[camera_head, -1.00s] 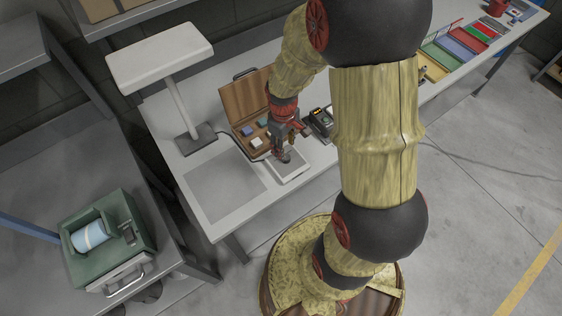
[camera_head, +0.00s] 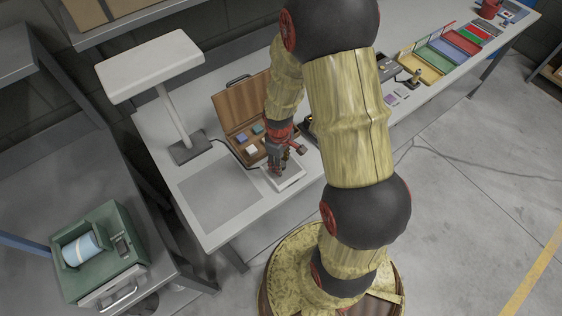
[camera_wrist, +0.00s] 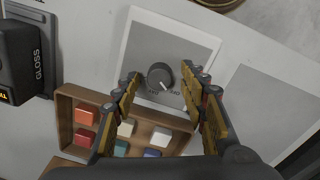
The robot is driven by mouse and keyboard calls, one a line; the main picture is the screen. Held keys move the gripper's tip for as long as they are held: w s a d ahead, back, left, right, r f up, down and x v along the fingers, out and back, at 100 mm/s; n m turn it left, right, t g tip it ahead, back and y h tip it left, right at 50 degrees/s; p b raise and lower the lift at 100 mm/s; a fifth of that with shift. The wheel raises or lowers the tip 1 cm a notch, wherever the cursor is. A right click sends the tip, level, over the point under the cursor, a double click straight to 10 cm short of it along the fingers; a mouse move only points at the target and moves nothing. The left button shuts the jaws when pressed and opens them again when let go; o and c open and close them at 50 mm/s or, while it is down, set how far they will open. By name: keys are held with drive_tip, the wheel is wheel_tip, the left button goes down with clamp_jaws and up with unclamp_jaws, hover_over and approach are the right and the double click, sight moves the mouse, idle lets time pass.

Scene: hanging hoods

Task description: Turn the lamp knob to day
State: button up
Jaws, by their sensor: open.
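The lamp knob (camera_wrist: 160,77) is a round dark knob on a grey square plate (camera_wrist: 197,50) with a pale border. A light mark on it points down and slightly right in the wrist view. Small lettering sits below it, too small to read surely. My gripper (camera_wrist: 161,74) is open, with one finger on each side of the knob; I cannot tell whether they touch it. In the head view my gripper (camera_head: 279,168) is over the pale-edged plate (camera_head: 291,183) and hides the knob. The white desk lamp (camera_head: 150,65) stands at the left on the same table.
An open wooden case (camera_head: 226,105) with several coloured blocks lies just behind the plate. In the wrist view its compartments (camera_wrist: 63,120) are below the knob, near my fingers. A dark device marked GLOSS (camera_wrist: 22,60) is at the left. A grey mat (camera_head: 215,195) lies beside the plate.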

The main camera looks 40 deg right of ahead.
drive_tip(key=shift+c, duration=0.4)
clamp_jaws()
drive_tip(key=shift+m, duration=0.3)
drive_tip(key=m, duration=0.4)
drive_tip(key=shift+m+b, duration=0.4)
drive_tip(key=m, duration=0.5)
drive_tip(key=shift+w+d, duration=0.1)
drive_tip(key=shift+m+g, duration=0.3)
drive_tip(key=shift+o, duration=0.4)
unclamp_jaws()
